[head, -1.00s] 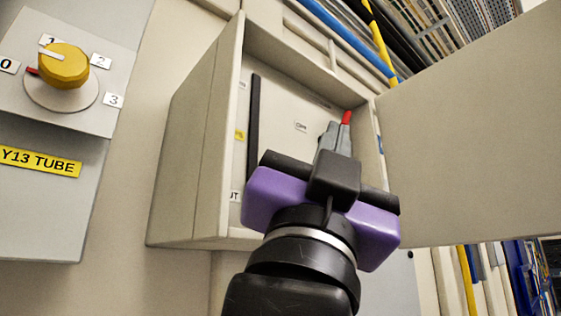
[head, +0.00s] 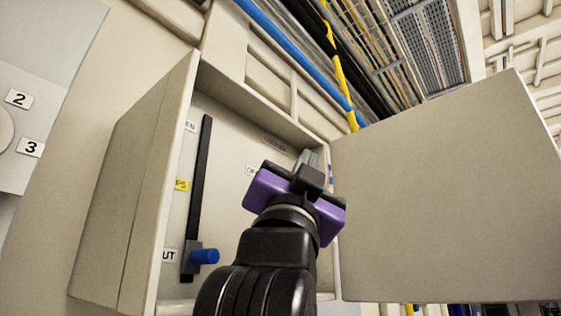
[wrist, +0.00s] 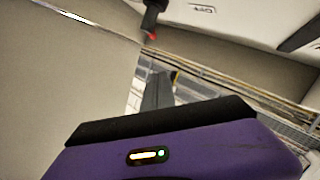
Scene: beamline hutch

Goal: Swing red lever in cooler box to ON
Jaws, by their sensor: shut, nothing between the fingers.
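The cooler box (head: 150,200) is a beige cabinet on the wall, its door (head: 450,190) swung open to the right. My gripper (head: 308,156), purple and black with grey fingers, reaches into the upper right of the box. Its fingers are together and empty, and they also show in the wrist view (wrist: 157,90). The red lever is hidden behind my gripper in the head view. In the wrist view a dark lever with a red tip (wrist: 151,37) hangs at the top, apart from my fingers. I cannot read an ON mark.
A black vertical track (head: 200,190) with a blue knob (head: 205,256) at its low end stands left inside the box. Blue and yellow cables (head: 335,65) run above. A grey panel with labels 2 and 3 (head: 29,147) is at the far left.

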